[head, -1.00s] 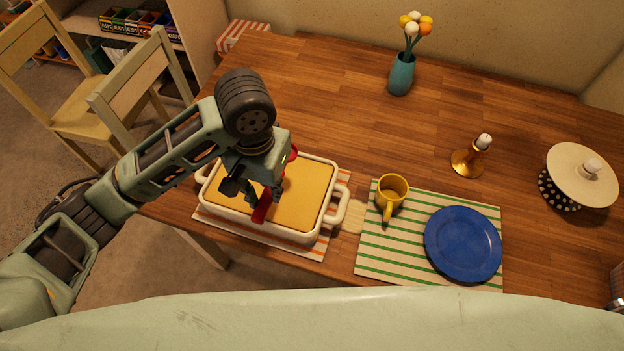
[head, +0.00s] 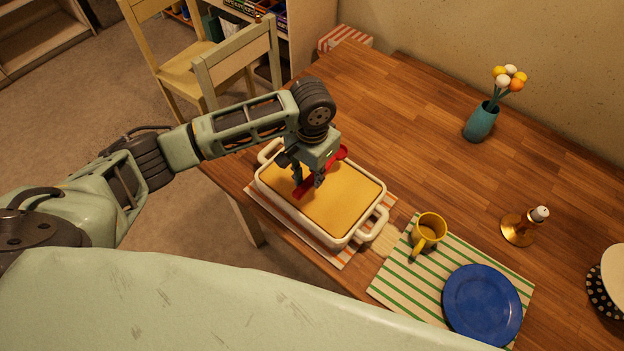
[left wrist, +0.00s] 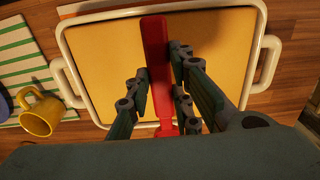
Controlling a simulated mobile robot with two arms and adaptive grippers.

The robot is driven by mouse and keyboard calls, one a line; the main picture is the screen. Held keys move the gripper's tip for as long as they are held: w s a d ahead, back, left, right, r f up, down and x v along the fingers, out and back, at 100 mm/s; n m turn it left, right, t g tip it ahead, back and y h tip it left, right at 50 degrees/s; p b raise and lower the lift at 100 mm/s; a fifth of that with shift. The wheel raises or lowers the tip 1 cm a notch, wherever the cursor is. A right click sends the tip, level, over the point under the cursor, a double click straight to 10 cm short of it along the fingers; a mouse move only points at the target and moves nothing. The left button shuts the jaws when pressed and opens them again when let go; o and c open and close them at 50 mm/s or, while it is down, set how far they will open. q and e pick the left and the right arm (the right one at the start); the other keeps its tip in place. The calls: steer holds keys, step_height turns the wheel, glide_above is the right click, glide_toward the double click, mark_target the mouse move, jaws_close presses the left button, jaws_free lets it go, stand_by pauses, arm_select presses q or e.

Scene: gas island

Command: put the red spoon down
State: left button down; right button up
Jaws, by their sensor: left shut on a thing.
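The red spoon (head: 306,188) is in my left gripper (head: 308,181), over the filled white baking dish (head: 340,240). In the left wrist view the spoon (left wrist: 157,60) runs between the two fingers of the gripper (left wrist: 160,85), which are shut on it. In that view the dish (left wrist: 262,20) with its smooth yellow filling lies behind the spoon. In the head view the spoon's far end shows past the gripper on the right. Whether the spoon touches the filling is hard to tell. My right gripper is not in view.
The dish sits on an orange-striped mat (head: 345,256). To its right are a yellow mug (head: 428,232) and a blue plate (head: 482,303) on a green-striped mat. A brass candle holder (head: 517,229) and a flower vase (head: 481,122) stand farther off. The tabletop behind the dish is clear.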

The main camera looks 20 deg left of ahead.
mark_target(311, 177)
arm_select(q)
steer(key=shift+w+a+f, duration=0.1)
steer(key=shift+f, duration=0.25)
step_height(311, 177, down, 2)
steer(key=shift+f+p, duration=0.2)
steer(key=shift+p, duration=0.3)
steer(key=shift+f, duration=0.5)
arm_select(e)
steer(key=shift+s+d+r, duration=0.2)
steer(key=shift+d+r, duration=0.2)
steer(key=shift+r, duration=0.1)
arm_select(q)
steer(key=c, duration=2)
jaws_free()
steer(key=shift+f, duration=0.15)
steer(key=o, duration=0.4)
steer(key=shift+o, duration=0.2)
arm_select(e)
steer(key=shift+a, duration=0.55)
